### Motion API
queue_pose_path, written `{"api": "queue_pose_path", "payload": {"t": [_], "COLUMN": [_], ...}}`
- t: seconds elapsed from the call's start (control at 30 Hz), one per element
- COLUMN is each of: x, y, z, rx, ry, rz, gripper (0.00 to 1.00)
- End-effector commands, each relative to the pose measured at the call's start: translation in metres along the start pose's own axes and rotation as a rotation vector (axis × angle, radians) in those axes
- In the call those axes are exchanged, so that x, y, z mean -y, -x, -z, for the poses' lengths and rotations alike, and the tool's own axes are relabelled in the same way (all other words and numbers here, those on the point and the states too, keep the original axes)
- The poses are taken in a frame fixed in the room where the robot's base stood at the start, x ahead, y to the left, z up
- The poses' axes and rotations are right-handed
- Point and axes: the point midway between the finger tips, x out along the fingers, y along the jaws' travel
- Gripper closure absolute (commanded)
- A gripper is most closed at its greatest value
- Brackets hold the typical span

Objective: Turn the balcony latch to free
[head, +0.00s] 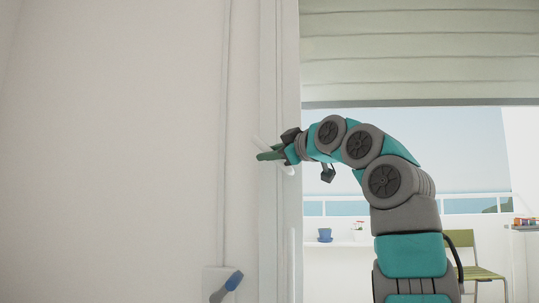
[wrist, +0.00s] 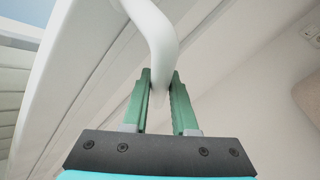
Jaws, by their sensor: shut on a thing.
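The balcony latch shows as a white bent handle (wrist: 153,30) in the wrist view; part of it also shows beside my fingers in the head view (head: 288,170). It is mounted on the pale door frame (head: 268,80). My gripper (head: 268,155) reaches it from the right with its green fingers. In the wrist view the two fingers of my gripper (wrist: 160,80) are on either side of the handle's end and shut on it. The fingers hide part of the handle in the head view.
A pale slatted shutter (head: 420,50) hangs above the opening.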

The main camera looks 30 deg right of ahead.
Motion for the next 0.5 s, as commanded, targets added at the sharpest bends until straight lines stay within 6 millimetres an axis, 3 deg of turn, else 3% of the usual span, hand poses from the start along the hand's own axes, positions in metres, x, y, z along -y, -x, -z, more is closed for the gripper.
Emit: {"api": "queue_pose_path", "payload": {"t": [0.5], "x": [-0.0066], "y": [0.0053], "z": [0.0002], "rx": [-0.112], "ry": [-0.139], "rz": [-0.082], "gripper": [1.00]}}
